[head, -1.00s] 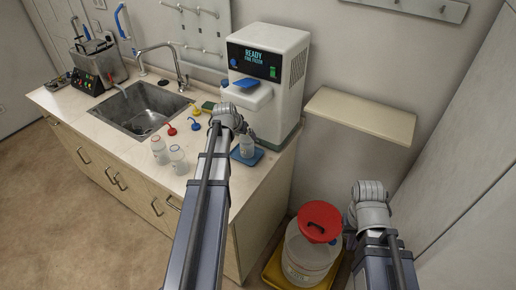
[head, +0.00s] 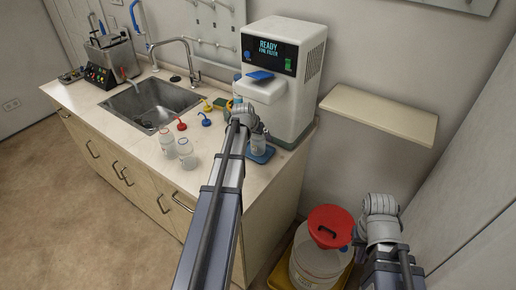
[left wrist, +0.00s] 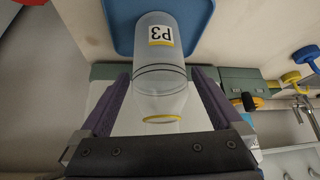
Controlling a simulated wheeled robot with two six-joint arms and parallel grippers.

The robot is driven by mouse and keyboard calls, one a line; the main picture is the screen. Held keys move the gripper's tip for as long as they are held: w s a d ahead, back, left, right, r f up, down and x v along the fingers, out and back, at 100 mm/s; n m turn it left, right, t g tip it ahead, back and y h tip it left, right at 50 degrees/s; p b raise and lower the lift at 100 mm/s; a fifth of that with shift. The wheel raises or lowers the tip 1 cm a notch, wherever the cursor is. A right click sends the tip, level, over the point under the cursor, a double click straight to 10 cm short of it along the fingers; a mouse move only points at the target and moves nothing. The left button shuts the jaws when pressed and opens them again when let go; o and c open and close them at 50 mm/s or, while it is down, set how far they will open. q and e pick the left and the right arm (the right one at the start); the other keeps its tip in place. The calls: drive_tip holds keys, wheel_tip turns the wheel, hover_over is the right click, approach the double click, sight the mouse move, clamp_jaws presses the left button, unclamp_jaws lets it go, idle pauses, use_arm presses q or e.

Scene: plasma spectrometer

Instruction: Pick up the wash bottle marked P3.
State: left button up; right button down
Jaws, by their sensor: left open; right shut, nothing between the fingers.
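The wash bottle marked P3 (left wrist: 160,55) is a clear open-necked bottle with a yellow ring at its neck. It appears upside down in the left wrist view and stands on a blue tray (left wrist: 195,14). My left gripper (left wrist: 163,85) is open, with one finger on each side of the bottle; I cannot tell whether either touches it. In the head view the bottle (head: 258,137) is partly hidden behind my left gripper (head: 247,122), on the tray (head: 262,155) before the dispenser. My right gripper (head: 381,215) is shut and empty, well right of the counter.
The white dispenser (head: 285,75) stands right behind the bottle. Two other bottles (head: 187,153), a red cap (head: 181,124) and a blue cap (head: 205,120) are left on the counter. A sink (head: 155,105) is farther left. A red-funnelled container (head: 328,225) is below.

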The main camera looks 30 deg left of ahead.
use_arm(q)
drive_tip(key=shift+f, duration=0.1)
clamp_jaws()
idle(0.8)
